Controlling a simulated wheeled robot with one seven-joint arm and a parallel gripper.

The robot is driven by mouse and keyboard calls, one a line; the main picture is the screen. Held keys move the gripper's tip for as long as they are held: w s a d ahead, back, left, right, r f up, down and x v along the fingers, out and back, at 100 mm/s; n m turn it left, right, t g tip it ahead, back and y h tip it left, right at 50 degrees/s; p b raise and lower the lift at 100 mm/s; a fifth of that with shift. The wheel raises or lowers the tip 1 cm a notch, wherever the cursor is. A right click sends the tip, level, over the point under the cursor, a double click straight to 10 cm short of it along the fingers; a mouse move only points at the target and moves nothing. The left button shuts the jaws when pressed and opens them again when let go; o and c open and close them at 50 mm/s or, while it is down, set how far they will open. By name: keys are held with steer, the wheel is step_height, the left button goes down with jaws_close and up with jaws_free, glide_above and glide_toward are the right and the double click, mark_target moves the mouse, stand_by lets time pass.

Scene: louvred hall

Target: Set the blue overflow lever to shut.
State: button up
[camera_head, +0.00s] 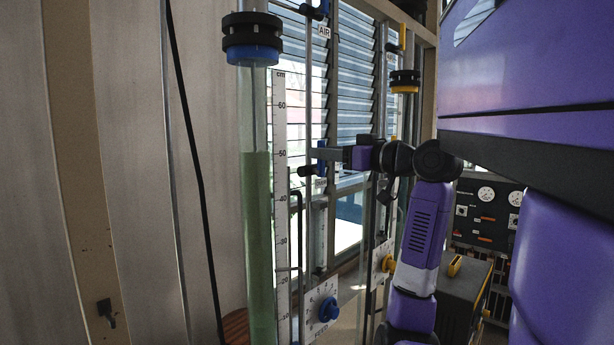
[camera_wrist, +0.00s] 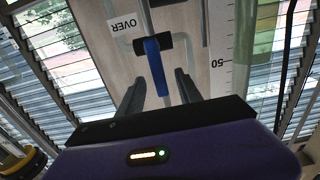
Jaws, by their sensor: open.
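The blue overflow lever (camera_wrist: 155,66) shows in the wrist view, on a black hub across a thin grey pipe, beside a label reading "OVER" (camera_wrist: 123,25). It points from the hub towards my gripper, roughly in line with the pipe. My gripper (camera_wrist: 158,78) is open, with one finger on each side of the lever; I see gaps on both sides and cannot tell any contact. In the head view my gripper (camera_head: 318,153) reaches left to the pipe beside the scale. The lever is small and partly hidden there.
A tall tube of green liquid (camera_head: 258,230) with a cm scale (camera_head: 281,200) stands left of my gripper. A blue dial (camera_head: 328,309) is below. A yellow-capped tube (camera_head: 404,83) stands behind.

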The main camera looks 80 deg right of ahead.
steer(key=v, duration=0.6)
steer(key=shift+s+a, duration=0.1)
steer(key=shift+s, duration=0.05)
steer(key=b+v, duration=0.2)
steer(key=v, duration=0.5)
steer(key=shift+s+b, duration=0.3)
steer(key=shift+s, duration=0.05)
steer(key=shift+a, duration=0.2)
